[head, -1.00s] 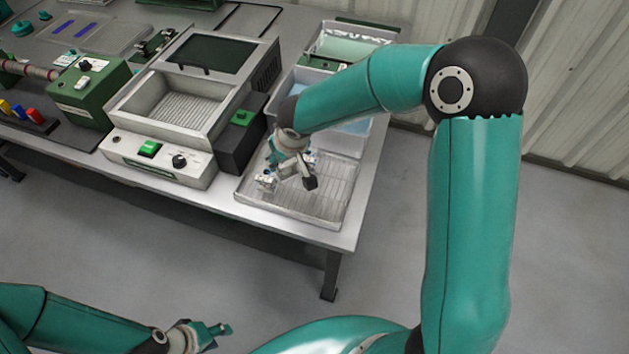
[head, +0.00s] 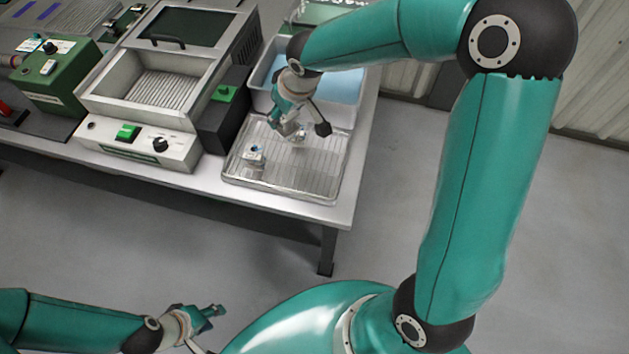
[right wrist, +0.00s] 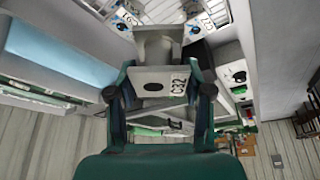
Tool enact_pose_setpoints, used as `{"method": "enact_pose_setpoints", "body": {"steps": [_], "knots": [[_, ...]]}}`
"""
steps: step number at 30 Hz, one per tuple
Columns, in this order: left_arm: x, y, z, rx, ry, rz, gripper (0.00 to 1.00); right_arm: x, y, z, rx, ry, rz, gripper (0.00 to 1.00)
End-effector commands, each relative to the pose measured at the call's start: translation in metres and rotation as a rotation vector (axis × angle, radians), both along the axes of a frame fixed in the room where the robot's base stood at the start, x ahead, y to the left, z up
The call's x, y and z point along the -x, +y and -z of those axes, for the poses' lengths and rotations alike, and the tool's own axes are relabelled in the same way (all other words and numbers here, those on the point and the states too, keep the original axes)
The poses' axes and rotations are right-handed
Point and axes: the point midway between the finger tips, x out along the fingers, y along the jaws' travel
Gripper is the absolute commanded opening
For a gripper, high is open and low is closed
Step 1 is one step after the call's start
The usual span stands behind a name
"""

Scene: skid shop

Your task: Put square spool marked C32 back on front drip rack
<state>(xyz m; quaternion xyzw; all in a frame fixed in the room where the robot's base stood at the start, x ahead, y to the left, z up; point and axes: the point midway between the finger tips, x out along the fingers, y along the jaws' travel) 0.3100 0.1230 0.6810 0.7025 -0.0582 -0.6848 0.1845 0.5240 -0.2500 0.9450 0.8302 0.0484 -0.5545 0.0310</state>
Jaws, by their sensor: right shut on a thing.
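The square spool marked C32 (right wrist: 180,79) is held between the fingers of my right gripper (right wrist: 160,92) in the right wrist view, its grey flange and label facing the camera. In the head view my right gripper (head: 290,130) points down over the back of the front drip rack (head: 310,178), a wire grid in a shallow metal tray. Whether the held spool touches the rack cannot be told. Another small spool (head: 253,156) stands on the rack's left side. My left gripper (head: 212,312) is away from the bench at lower left; its jaw opening is unclear.
A blue-filled basin (head: 343,90) lies directly behind the rack. A black box with a green button (head: 224,105) and a grey machine (head: 150,145) stand to its left. Labelled spools (right wrist: 127,16) show at the wrist view's top. The rack's front right is clear.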

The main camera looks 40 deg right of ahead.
Motion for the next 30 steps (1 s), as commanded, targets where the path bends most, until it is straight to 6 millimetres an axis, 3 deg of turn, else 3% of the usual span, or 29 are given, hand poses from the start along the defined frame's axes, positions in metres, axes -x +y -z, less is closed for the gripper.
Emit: {"method": "enact_pose_setpoints", "body": {"steps": [1, 6, 12, 18, 23, 30], "knots": [[0.000, 0.000, 0.018, 0.000, 0.000, 0.000, 0.40, 0.005, -0.012, 0.001, -0.001, -0.009, -0.025, 0.00], [0.000, 0.000, 0.047, 0.000, 0.000, 0.000, 0.40, 0.031, -0.031, -0.016, -0.001, -0.009, -0.197, 0.00], [0.000, 0.000, 0.074, 0.000, 0.000, 0.000, 0.40, 0.062, -0.034, -0.041, 0.000, -0.009, -0.441, 0.00], [0.000, 0.000, 0.084, 0.000, 0.000, 0.000, 0.40, 0.078, -0.031, -0.052, 0.002, -0.002, -0.582, 0.00], [0.000, 0.000, 0.086, 0.000, 0.000, 0.000, 0.40, 0.081, -0.031, -0.027, -0.001, 0.006, -0.593, 0.00], [0.000, 0.000, 0.093, 0.000, 0.000, 0.000, 0.40, 0.081, -0.031, 0.038, -0.001, 0.008, -0.592, 0.00]]}}
